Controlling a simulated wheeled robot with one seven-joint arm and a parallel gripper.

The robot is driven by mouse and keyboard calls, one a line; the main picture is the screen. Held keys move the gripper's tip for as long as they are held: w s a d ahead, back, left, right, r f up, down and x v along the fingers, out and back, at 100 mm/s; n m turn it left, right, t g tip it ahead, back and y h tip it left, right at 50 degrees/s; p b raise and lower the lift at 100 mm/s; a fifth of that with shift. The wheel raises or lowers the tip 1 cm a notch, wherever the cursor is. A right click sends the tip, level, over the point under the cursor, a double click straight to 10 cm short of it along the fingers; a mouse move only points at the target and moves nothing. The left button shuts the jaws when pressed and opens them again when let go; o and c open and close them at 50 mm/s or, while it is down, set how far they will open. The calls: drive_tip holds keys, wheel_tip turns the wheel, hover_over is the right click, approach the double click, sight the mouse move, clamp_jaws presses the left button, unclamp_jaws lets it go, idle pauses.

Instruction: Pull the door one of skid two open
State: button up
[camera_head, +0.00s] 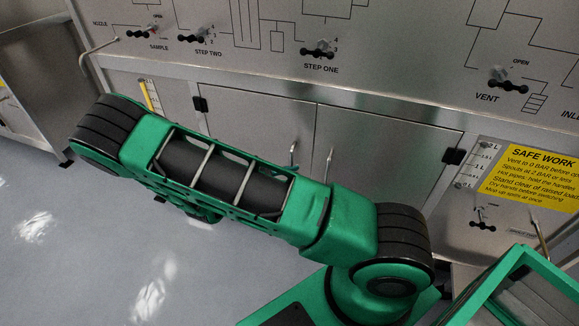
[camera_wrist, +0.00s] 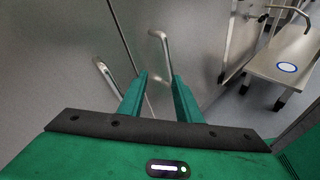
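Two closed steel cabinet doors sit under the panel in the head view, the left door (camera_head: 255,122) and the right door (camera_head: 385,140). Each has an upright bar handle by the middle seam, the left handle (camera_head: 294,153) and the right handle (camera_head: 328,163). I see no door number. In the wrist view my gripper (camera_wrist: 160,77) is open, with its two green fingers apart. The right handle (camera_wrist: 166,50) lies ahead, its lower end between the fingertips in the picture; contact cannot be told. The left handle (camera_wrist: 106,76) is left of the fingers.
The panel above carries valve knobs, including the STEP ONE knob (camera_head: 317,50) and the VENT knob (camera_head: 507,82). A yellow SAFE WORK sign (camera_head: 535,175) is at the right. A steel cart (camera_wrist: 285,62) stands right in the wrist view. Grey floor (camera_head: 90,250) is open at left.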

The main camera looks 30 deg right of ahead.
sight(291, 165)
drive_tip(key=w+a+f+n+t+h, duration=0.2)
drive_tip(key=w+a+f+n+t, duration=0.25)
drive_tip(key=n+t, duration=0.35)
drive_tip(key=shift+n, duration=0.5)
drive_tip(key=x, duration=0.3)
drive_tip(key=f+x, duration=0.1)
drive_tip(key=x, duration=0.7)
drive_tip(key=shift+f, duration=0.2)
clamp_jaws()
